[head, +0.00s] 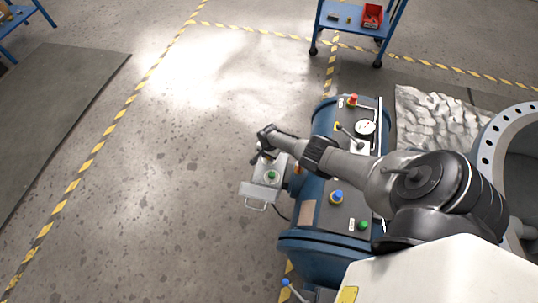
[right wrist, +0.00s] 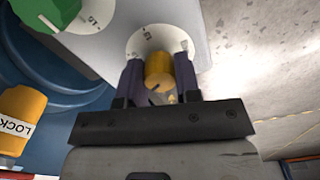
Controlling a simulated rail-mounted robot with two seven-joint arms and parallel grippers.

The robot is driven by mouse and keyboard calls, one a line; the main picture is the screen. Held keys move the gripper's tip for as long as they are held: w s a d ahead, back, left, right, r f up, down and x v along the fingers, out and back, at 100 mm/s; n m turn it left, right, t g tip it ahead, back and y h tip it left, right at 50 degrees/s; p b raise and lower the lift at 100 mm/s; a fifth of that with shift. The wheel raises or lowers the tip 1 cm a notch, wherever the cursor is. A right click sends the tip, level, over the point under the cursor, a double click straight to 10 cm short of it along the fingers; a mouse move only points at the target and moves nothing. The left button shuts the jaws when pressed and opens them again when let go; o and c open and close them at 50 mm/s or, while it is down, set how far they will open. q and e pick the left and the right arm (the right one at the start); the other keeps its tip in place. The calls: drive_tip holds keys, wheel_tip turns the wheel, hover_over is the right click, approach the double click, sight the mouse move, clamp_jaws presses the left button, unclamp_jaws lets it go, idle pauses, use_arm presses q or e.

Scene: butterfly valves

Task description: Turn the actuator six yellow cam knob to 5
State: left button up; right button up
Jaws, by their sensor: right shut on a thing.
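The yellow cam knob (right wrist: 158,68) sits on a round white dial plate (right wrist: 150,40) with small dark numerals, on a grey actuator box (head: 256,190). My right gripper (right wrist: 159,82) is shut on the yellow knob, one dark finger on each side of it. In the head view my right gripper (head: 262,157) reaches over the far end of the box and hides the knob. I cannot read which number the knob points to. My left gripper is not in view.
A green knob (head: 271,175) is beside the yellow one; it also shows in the wrist view (right wrist: 55,10). A yellow LOCK part (right wrist: 22,108) is at left. The blue cylinder (head: 309,225) with a gauge (head: 365,128) is beside the box. Floor left is clear.

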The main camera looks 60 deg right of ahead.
idle(0.3)
drive_tip(key=o, duration=0.9)
drive_tip(key=shift+d, duration=0.1)
drive_tip(key=shift+r+p, duration=0.6)
drive_tip(key=shift+r, duration=0.05)
drive_tip(key=shift+r+p, duration=5.15)
drive_tip(key=shift+r, duration=1.1)
